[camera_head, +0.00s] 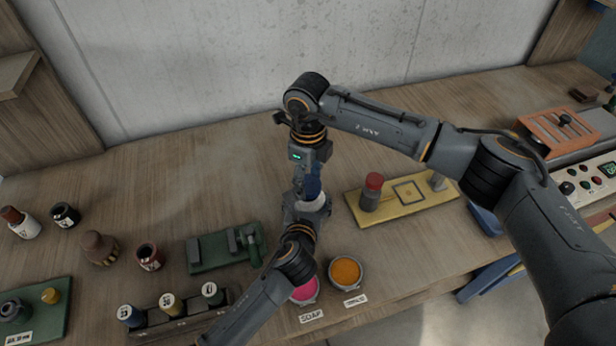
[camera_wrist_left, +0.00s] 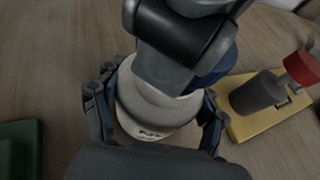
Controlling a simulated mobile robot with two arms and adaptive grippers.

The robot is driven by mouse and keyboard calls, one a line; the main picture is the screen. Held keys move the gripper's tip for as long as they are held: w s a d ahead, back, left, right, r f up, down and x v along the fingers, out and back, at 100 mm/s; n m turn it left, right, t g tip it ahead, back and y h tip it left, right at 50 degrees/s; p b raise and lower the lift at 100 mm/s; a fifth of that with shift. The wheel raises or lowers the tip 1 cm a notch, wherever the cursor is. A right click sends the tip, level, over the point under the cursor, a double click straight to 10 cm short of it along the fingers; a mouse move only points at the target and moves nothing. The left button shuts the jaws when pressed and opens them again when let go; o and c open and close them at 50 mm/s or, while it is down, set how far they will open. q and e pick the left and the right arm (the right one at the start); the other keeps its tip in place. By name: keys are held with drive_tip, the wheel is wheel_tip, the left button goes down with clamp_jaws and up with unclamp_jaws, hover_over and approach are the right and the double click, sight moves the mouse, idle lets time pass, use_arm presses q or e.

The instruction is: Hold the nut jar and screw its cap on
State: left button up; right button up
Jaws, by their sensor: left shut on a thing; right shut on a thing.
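The nut jar (camera_head: 314,204) is a pale, rounded jar near the middle of the bench. It shows larger in the left wrist view (camera_wrist_left: 150,115), with dark marks on its near side. My left gripper (camera_wrist_left: 156,108) is shut around it, one finger on each side. My right gripper (camera_head: 312,182) comes down from above, directly over the jar, and is shut on the cap at its top. The cap is mostly hidden by the right fingers. Blue shows there, but I cannot tell whether it is cap or finger pad. Whether the cap sits level is also hidden.
A yellow board (camera_head: 416,205) with a red-topped grey cylinder (camera_head: 371,193) stands close on the right. A green fixture (camera_head: 208,253) is on the left. A pink cup (camera_head: 304,291) and an orange cup (camera_head: 346,271) stand in front. The bench behind is clear.

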sight(308, 204)
drive_tip(key=shift+f, duration=0.8)
drive_tip(key=shift+f, duration=0.55)
